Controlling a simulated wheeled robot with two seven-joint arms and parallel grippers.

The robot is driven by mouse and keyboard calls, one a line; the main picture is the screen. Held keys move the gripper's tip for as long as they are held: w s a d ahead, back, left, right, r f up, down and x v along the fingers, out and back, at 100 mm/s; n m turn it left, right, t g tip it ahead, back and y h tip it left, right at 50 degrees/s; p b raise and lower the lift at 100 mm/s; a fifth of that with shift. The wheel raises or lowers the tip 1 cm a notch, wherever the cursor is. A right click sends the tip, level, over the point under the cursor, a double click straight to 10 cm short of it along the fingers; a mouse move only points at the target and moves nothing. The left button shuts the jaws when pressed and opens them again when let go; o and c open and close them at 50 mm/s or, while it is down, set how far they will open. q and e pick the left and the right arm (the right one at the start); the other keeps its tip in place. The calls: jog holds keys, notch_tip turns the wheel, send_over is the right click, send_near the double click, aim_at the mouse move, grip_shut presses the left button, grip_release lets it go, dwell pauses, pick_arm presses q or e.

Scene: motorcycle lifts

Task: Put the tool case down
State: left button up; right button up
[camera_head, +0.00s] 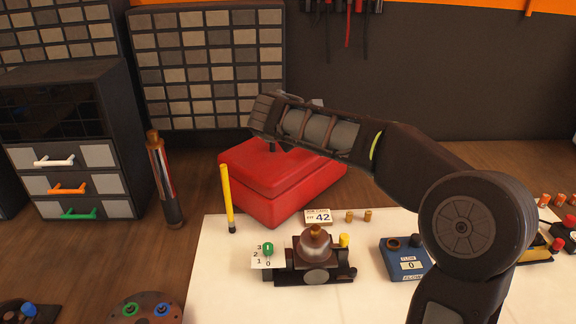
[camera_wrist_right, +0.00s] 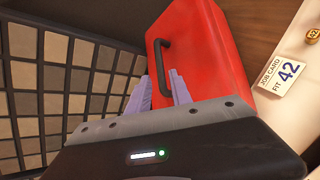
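The tool case is a red box (camera_head: 275,180) with a dark handle on its lid. It appears to rest upright on the wooden bench, its front corner at the mat's back edge. My right arm reaches in from the right, with its hand over the case lid. In the right wrist view, the red case (camera_wrist_right: 212,60) lies beyond the pale fingers of my right gripper (camera_wrist_right: 159,84). The fingers stand apart, with the lower end of the handle (camera_wrist_right: 161,60) between or just beyond them; contact is not clear. My left gripper is out of view.
A drawer cabinet (camera_head: 75,150) and a dark cylinder (camera_head: 165,180) stand left of the case. A yellow stick (camera_head: 227,195) stands close to its left front. The pale mat (camera_head: 215,290) holds a job card (camera_head: 318,216), a brown fixture (camera_head: 315,262) and a blue box (camera_head: 403,262).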

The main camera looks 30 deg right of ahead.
jog(key=shift+x, duration=1.3)
jog(key=shift+w+d+f+p, duration=0.2)
jog(key=shift+w+p, duration=0.05)
jog(key=shift+p, duration=0.2)
jog(key=p+x, duration=0.1)
jog(key=x, duration=0.2)
jog(key=shift+w+d+f, duration=0.1)
jog(key=shift+w+d, duration=0.05)
jog(key=shift+d, duration=0.05)
jog(key=shift+w+d+f, duration=0.15)
jog(key=shift+w+f, duration=0.1)
jog(key=shift+w, duration=0.05)
jog(key=shift+c, duration=0.5)
